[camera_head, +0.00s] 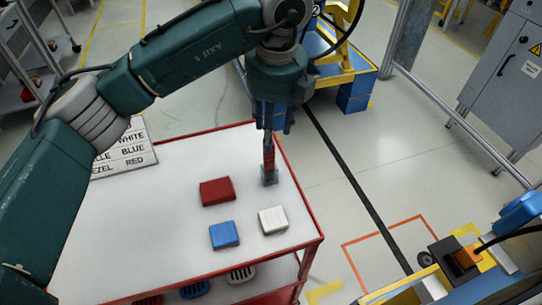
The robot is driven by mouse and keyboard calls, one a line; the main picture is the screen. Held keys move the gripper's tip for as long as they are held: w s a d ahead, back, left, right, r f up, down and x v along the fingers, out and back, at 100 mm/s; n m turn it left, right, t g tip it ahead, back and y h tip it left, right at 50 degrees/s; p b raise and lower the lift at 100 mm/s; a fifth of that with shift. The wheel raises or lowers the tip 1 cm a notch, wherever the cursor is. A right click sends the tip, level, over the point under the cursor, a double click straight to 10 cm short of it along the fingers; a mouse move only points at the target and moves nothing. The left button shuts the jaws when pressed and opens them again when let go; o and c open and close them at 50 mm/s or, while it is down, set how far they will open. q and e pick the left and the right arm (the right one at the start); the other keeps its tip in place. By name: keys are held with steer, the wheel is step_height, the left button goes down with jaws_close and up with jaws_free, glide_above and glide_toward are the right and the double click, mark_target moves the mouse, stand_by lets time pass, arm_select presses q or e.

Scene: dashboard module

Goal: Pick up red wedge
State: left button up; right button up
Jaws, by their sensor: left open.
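A red block (217,191) with a slightly sloped top lies on the white top of the red-edged cart (170,237); it looks like the red wedge. My left gripper (269,179) points down over the right part of the cart top, to the right of the red block and apart from it. The gripper is open. A narrow reddish strip shows along its fingers; I cannot tell whether it is part of the gripper or a thing behind it. My right gripper is not in view.
A blue block (224,235) and a white block (272,220) lie in front of the red one. A sign (125,155) stands at the cart's back left. More parts sit on the lower shelf. A fixture (462,258) stands at lower right, with clear floor between.

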arm_select(q)
steer(key=shift+w+f, duration=0.15)
steer(key=shift+f, duration=0.55)
steer(key=p, duration=0.3)
glide_above(269, 163)
steer(key=w, duration=0.1)
step_height(269, 163, down, 4)
steer(key=shift+f, duration=0.5)
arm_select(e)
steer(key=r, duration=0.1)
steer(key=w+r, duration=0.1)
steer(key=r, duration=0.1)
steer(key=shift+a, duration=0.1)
arm_select(q)
steer(key=shift+c, duration=0.5)
